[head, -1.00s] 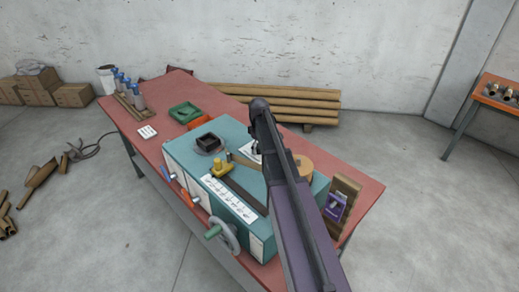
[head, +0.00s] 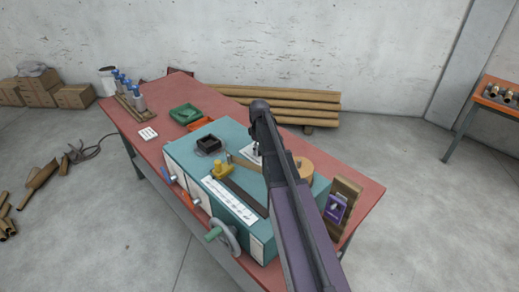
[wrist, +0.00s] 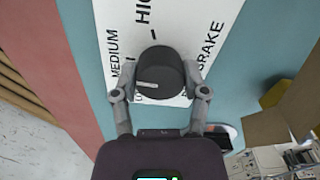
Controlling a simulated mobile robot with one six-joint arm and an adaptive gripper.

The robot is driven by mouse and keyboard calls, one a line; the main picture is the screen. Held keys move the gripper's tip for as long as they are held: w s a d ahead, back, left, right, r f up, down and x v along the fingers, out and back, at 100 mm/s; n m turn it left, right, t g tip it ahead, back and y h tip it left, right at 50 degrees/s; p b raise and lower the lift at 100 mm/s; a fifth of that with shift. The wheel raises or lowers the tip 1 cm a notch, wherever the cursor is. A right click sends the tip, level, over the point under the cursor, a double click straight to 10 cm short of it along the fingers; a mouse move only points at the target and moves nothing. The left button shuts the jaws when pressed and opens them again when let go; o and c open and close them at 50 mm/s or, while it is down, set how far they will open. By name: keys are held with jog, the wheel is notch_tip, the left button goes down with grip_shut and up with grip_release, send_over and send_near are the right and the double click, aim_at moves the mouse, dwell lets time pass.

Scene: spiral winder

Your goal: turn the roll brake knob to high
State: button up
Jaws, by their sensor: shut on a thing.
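The roll brake knob (wrist: 160,72) is a round black knob with a white pointer line in the wrist view. It sits on a white label plate (wrist: 185,20) that reads MEDIUM at left, HIGH at top and BRAKE at right. The pointer lies on the knob's left side and points left, toward the end of the MEDIUM lettering. My gripper (wrist: 160,88) has one finger on each side of the knob and is shut on it. In the head view my arm hides the knob, and only part of the plate (head: 247,150) shows on the teal winder (head: 183,150).
The winder stands on a red table (head: 355,212). A yellow part (head: 221,170), a handwheel (head: 228,238) and a wooden block with a purple piece (head: 337,207) are near my arm.

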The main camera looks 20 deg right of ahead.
jog(key=m, duration=0.6)
jog(key=shift+m, duration=0.4)
jog(key=m, duration=0.6)
jog(key=shift+s+a+m, duration=0.1)
jog(key=shift+m, duration=0.2)
jog(key=o, duration=1.1)
jog(key=shift+o, duration=0.2)
jog(key=shift+r, duration=0.15)
